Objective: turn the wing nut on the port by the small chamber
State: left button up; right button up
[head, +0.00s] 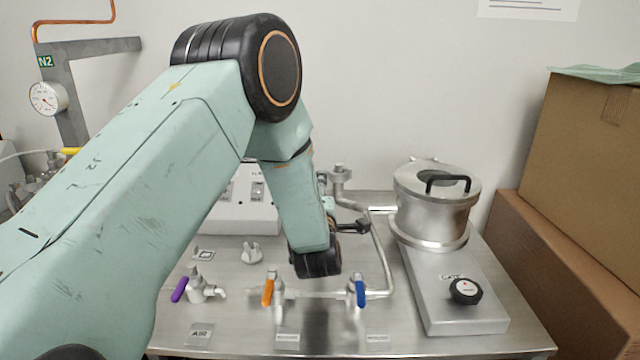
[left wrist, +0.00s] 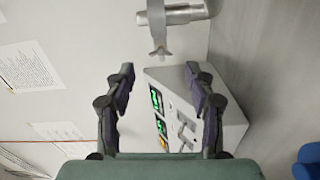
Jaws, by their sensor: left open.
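The small chamber (head: 437,212) is a silver pot with a black-handled lid at the right of the bench. A metal port (head: 340,174) with a flange stands to its left, behind my left arm's end. I cannot make out a wing nut on it in the head view. In the left wrist view a small grey wing-shaped piece (left wrist: 160,51) sits at the end of a grey strip, beside a metal cylinder. My left gripper (left wrist: 158,77) is open and empty, with that piece beyond its fingertips, apart from them. The left gripper is partly hidden in the head view (head: 362,227).
Valves with purple (head: 179,289), orange (head: 268,292) and blue (head: 361,293) handles line the bench front. A light clamp-like piece (head: 252,253) lies on the bench. A box with green displays (left wrist: 180,115) stands behind. Cardboard boxes (head: 590,160) crowd the right side.

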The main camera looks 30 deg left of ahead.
pick_arm(q)
jog(key=x, duration=0.4)
jog(key=shift+w, duration=0.25)
jog(key=shift+s+a, duration=0.1)
jog(key=shift+f, duration=0.1)
jog(key=c, duration=0.4)
grip_shut()
